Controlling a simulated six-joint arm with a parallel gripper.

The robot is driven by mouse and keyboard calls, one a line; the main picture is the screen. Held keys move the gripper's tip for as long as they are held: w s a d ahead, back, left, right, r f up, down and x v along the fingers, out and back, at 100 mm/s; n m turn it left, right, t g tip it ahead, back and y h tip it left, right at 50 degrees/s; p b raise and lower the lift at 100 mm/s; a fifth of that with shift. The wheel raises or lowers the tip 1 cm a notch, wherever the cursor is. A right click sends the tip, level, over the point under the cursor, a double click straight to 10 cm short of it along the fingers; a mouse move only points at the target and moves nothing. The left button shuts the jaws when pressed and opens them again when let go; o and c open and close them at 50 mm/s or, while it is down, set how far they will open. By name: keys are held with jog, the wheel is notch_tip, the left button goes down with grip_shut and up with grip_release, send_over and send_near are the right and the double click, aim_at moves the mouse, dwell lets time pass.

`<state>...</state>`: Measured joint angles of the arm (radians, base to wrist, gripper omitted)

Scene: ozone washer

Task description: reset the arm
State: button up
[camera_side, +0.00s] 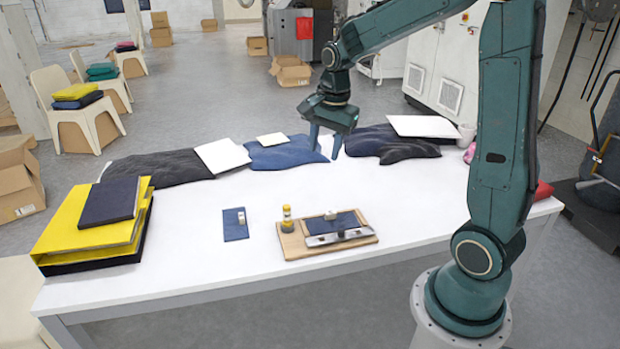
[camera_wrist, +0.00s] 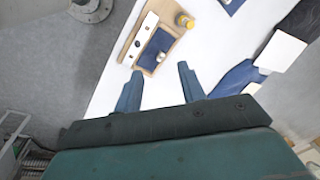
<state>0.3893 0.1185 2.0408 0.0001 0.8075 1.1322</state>
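My gripper (camera_side: 325,142) hangs from the dark green arm above the back part of the white table (camera_side: 270,190). In the wrist view my gripper (camera_wrist: 160,84) has its two fingers wide apart with nothing between them. It is clear of the wooden board (camera_side: 290,245), which lies at the front of the table and also shows in the wrist view (camera_wrist: 149,63). On the board are a dark blue cloth piece (camera_side: 322,225), a silver bar (camera_side: 339,237), a small pale cylinder (camera_side: 330,215) and a yellow-topped bottle (camera_side: 287,217).
A blue swatch (camera_side: 235,232) with a small pale object lies left of the board. Yellow and dark folders (camera_side: 90,230) are stacked at the left end. Folded dark garments (camera_side: 160,170) with white sheets line the back edge. The table's middle is clear.

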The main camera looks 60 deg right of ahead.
jog(key=s+a+r+n+t, duration=0.2)
jog(key=s+a+r+n, duration=0.1)
jog(key=s+a+n, duration=0.4)
jog(key=s+a+r+n+t, duration=0.1)
jog(key=s+a+r+n, duration=0.3)
jog(key=s+a+n, duration=0.3)
jog(key=s+n, duration=0.3)
jog(key=shift+s+a+t+y, duration=0.3)
jog(key=shift+s+t+y, duration=0.05)
jog(key=shift+t+y, duration=0.05)
